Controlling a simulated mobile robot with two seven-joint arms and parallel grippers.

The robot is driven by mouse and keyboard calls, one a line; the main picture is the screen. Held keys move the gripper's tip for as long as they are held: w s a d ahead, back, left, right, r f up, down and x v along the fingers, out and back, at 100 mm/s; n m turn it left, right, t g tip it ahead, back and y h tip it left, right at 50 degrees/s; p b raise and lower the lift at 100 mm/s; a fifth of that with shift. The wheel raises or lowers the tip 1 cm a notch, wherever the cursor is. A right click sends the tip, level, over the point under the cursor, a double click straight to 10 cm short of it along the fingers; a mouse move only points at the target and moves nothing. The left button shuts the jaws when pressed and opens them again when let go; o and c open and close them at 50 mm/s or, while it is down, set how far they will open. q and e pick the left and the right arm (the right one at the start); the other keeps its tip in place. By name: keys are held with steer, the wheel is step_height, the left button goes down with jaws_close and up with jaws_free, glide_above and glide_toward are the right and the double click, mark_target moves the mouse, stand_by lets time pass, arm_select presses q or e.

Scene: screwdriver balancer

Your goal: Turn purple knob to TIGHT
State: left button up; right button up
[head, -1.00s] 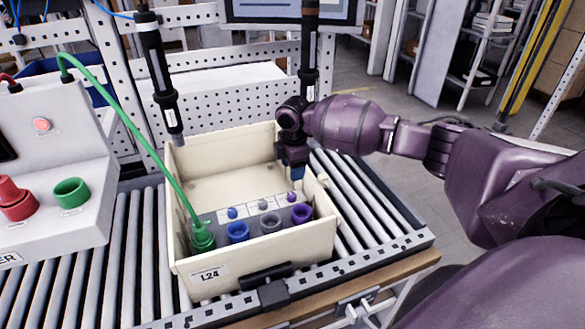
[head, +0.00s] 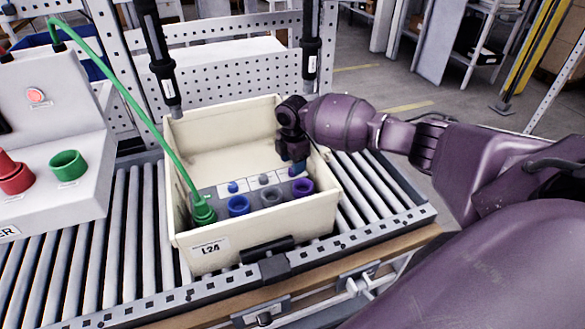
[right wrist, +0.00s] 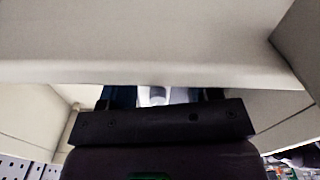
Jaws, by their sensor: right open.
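The cream crate marked L24 (head: 209,250) holds a grey panel with small knobs and larger round sockets. The small blue knob (head: 233,187) and small grey knob (head: 264,180) show in the head view. The small purple knob is hidden there behind my right gripper (head: 296,170), which points down over the panel's right end, above the purple socket (head: 302,187). In the right wrist view, the gripper's fingers (right wrist: 160,97) are apart, with a small grey piece between them; I cannot tell whether they touch a knob. My left gripper is out of view.
A green cable runs to the green plug (head: 204,212) at the panel's left end. The crate walls stand close around my gripper. Two hanging screwdrivers (head: 160,60) (head: 311,60) are behind the crate. A control box (head: 45,150) is at the left.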

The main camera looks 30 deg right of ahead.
steer(key=shift+f, duration=1.3)
